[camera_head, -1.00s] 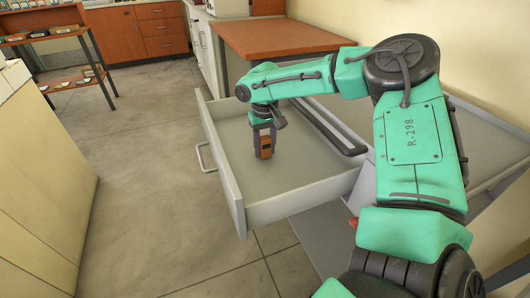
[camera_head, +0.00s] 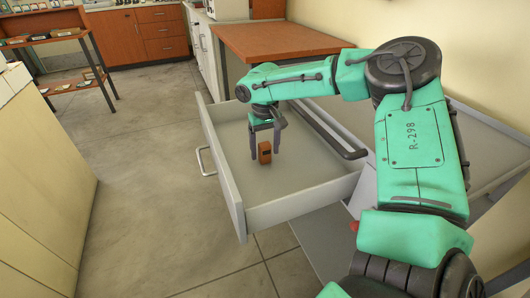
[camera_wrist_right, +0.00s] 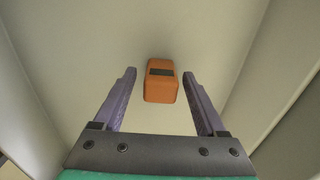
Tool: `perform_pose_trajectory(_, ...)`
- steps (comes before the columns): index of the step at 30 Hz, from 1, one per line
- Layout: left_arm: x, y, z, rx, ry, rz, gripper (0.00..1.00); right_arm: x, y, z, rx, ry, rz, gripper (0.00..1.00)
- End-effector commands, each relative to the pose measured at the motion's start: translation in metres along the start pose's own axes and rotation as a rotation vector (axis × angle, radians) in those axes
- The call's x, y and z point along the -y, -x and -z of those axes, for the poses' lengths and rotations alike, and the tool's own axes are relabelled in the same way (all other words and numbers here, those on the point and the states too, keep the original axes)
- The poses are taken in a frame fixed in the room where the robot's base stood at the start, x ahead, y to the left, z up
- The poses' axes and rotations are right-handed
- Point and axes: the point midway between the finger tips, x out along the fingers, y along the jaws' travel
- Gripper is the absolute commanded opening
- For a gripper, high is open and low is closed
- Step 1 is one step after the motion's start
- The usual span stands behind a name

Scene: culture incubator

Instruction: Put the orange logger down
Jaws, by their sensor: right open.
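The orange logger (camera_head: 265,153) is a small block with a dark window, standing on the floor of the open grey drawer (camera_head: 238,204). It also shows in the right wrist view (camera_wrist_right: 161,82), between and just beyond the fingertips. My right gripper (camera_head: 265,152) is open around the logger, with a finger apart from it on each side; the right wrist view shows both fingers (camera_wrist_right: 158,78) clear of it. My left gripper is not in view.
The drawer walls enclose the logger, with bare drawer floor around it. A wooden-topped cabinet (camera_head: 275,38) stands behind the drawer. A pale cabinet (camera_head: 40,190) is at the left, with open floor (camera_head: 145,170) between.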

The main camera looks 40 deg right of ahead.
Motion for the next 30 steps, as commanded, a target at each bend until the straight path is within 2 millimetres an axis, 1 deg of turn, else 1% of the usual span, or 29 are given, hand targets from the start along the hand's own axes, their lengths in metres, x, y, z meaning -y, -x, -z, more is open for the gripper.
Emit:
perform_pose_trajectory(1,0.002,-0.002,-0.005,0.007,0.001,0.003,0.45,0.0,0.014,0.001,-0.005,0.0,0.003,0.74)
perform_pose_trajectory(6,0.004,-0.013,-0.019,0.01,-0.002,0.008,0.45,0.0,0.058,0.001,-0.004,0.0,0.003,0.74)
perform_pose_trajectory(9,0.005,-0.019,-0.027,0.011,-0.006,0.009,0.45,0.001,0.081,0.0,-0.002,0.001,0.003,0.74)
perform_pose_trajectory(12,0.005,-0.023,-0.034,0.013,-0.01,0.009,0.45,0.0,0.097,0.001,-0.002,0.001,0.001,0.74)
perform_pose_trajectory(16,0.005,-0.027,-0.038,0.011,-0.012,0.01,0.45,0.0,0.104,0.0,0.0,0.002,0.001,0.74)
perform_pose_trajectory(30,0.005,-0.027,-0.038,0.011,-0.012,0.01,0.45,0.0,0.103,0.0,0.001,0.001,0.001,0.74)
